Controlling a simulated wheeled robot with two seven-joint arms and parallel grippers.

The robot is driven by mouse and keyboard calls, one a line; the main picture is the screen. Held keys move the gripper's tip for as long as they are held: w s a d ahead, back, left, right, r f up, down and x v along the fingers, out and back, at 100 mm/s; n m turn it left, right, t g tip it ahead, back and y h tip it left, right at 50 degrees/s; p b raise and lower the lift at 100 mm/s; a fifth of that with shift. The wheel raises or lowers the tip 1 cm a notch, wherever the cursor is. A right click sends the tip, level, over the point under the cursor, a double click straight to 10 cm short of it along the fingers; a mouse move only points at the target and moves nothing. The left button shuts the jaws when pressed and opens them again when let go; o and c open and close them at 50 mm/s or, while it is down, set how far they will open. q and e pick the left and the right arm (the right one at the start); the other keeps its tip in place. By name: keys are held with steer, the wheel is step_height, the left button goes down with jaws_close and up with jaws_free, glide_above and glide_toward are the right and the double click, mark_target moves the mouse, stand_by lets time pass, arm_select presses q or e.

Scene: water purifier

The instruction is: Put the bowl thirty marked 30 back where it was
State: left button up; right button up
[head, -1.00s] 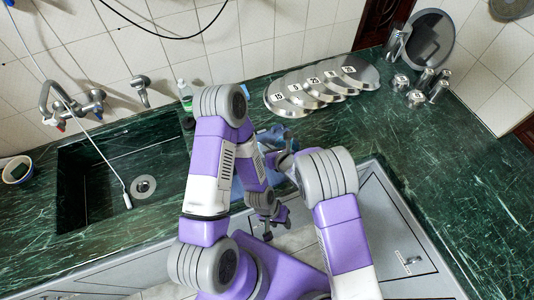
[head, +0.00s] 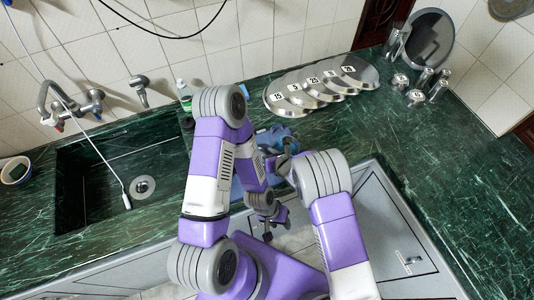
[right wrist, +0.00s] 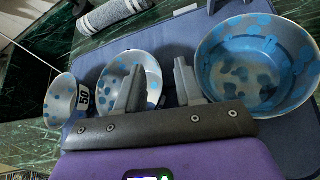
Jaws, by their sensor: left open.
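In the right wrist view, a small bowl marked 50 (right wrist: 62,98), a middle bowl (right wrist: 146,66) and a large bowl (right wrist: 258,62) stand on a blue mat (right wrist: 184,36). All are pale with blue spots. No 30 label is readable, so I cannot tell which bowl is thirty. My right gripper (right wrist: 159,85) is open, its fingers apart. The middle bowl's right rim shows between the fingers; I cannot tell whether they touch it. In the head view my right gripper (head: 284,162) is partly hidden by my arms. My left gripper (head: 272,222) is open and low, near the counter front.
Several numbered metal discs (head: 322,84) lie overlapping at the back of the green counter (head: 440,160). Metal weights (head: 428,85) and a round plate (head: 427,38) stand to their right. The sink (head: 120,175) is at left, with a bottle (head: 184,92) behind. The right counter is clear.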

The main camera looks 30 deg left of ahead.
steer(key=shift+r, duration=0.15)
steer(key=shift+s+d+r, duration=0.15)
steer(key=shift+d+r, duration=0.05)
steer(key=shift+d, duration=0.1)
steer(key=v, duration=1.1)
